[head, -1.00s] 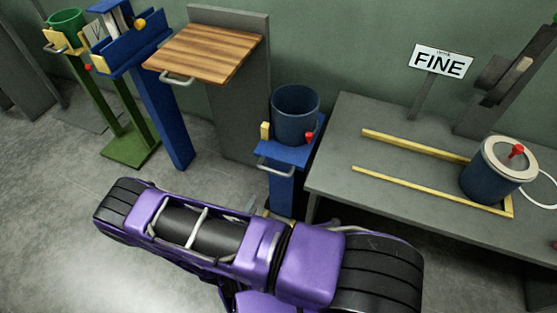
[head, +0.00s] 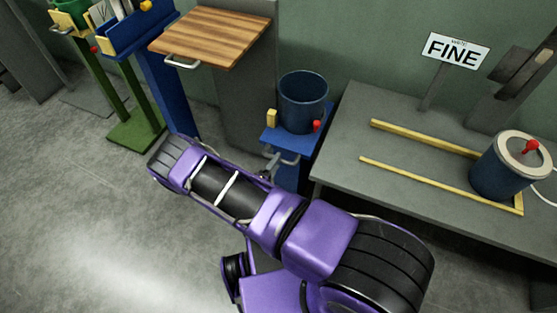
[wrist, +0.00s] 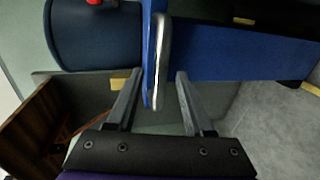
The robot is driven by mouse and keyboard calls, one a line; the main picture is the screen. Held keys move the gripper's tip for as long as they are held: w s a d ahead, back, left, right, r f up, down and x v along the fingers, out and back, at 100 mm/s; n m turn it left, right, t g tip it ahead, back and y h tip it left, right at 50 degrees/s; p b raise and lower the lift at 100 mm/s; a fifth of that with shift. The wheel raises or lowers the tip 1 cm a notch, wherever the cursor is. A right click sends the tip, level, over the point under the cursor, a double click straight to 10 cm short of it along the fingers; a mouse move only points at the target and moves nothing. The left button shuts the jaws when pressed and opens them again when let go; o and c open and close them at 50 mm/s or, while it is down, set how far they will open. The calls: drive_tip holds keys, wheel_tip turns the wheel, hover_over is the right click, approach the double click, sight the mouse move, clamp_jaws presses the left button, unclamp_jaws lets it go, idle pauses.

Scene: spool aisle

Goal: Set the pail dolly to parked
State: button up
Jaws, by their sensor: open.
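The pail dolly is a blue post with a blue top plate (head: 274,136) carrying a dark blue pail (head: 303,100). A yellow block (head: 271,118) and a red knob (head: 316,126) sit at the plate's edges. A grey bar handle (head: 290,160) sticks out of its front. My gripper (head: 270,166) is at the left end of this handle. In the wrist view the fingers of my gripper (wrist: 158,76) are open, with the handle (wrist: 163,45) between them. The blue post (wrist: 240,53) and pail (wrist: 92,38) show there too. Whether a finger touches the handle is unclear.
A wood-topped stand (head: 215,38) and blue (head: 165,80) and green (head: 125,140) stands are left. Floor at left is clear.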

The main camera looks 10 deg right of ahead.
drive_tip(key=shift+x, duration=1.4)
clamp_jaws()
idle(0.4)
